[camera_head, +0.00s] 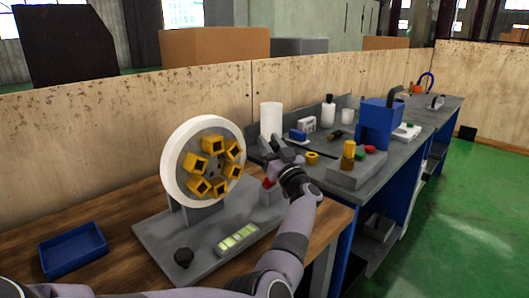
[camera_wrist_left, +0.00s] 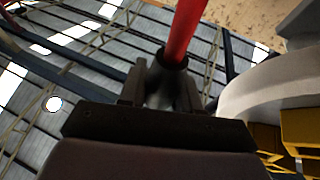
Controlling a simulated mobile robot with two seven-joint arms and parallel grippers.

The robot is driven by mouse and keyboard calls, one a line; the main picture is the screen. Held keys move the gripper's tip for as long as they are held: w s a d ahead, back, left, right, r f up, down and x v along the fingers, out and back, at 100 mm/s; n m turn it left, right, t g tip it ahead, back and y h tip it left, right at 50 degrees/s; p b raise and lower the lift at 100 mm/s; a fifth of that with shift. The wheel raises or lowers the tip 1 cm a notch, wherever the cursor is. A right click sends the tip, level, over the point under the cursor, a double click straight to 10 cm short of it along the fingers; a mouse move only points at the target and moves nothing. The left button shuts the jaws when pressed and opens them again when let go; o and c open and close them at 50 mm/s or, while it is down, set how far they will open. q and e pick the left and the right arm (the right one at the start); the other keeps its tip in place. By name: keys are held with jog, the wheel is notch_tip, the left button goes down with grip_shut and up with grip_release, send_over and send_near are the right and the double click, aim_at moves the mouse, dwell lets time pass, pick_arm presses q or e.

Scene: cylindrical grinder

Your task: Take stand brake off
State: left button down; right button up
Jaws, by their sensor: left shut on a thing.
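The stand (camera_head: 190,235) is a grey base plate on the wooden bench, carrying a white disc (camera_head: 178,180) with several yellow blocks around its face. The brake shows as a small red part (camera_head: 268,183) at the right of the stand, partly hidden by my left arm. My left gripper (camera_head: 281,152) is just above this red part, right of the disc. In the left wrist view a red rod (camera_wrist_left: 186,28) with a dark collar rises from between the fingers (camera_wrist_left: 160,88), which are shut on the brake lever. My right gripper is not in view.
A blue tray (camera_head: 72,250) lies on the bench at left. A black knob (camera_head: 183,257) and a panel with green-lit cells (camera_head: 238,238) are on the stand's base. A grey bench behind holds a white cylinder (camera_head: 271,119) and a blue box (camera_head: 376,124). Green floor is clear at right.

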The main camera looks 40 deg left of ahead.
pick_arm(q)
jog(key=shift+s+d+f+m+t+y+b, duration=0.1)
jog(key=shift+d+f+m+t+y+b, duration=0.1)
jog(key=shift+d+m+t+y+b, duration=0.65)
jog(key=shift+d+r+b, duration=0.1)
jog(key=shift+d+b, duration=0.15)
jog(key=shift+b, duration=0.25)
jog(key=c, duration=0.9)
grip_release()
jog(key=shift+b+v, duration=0.35)
jog(key=shift+v, duration=3.25)
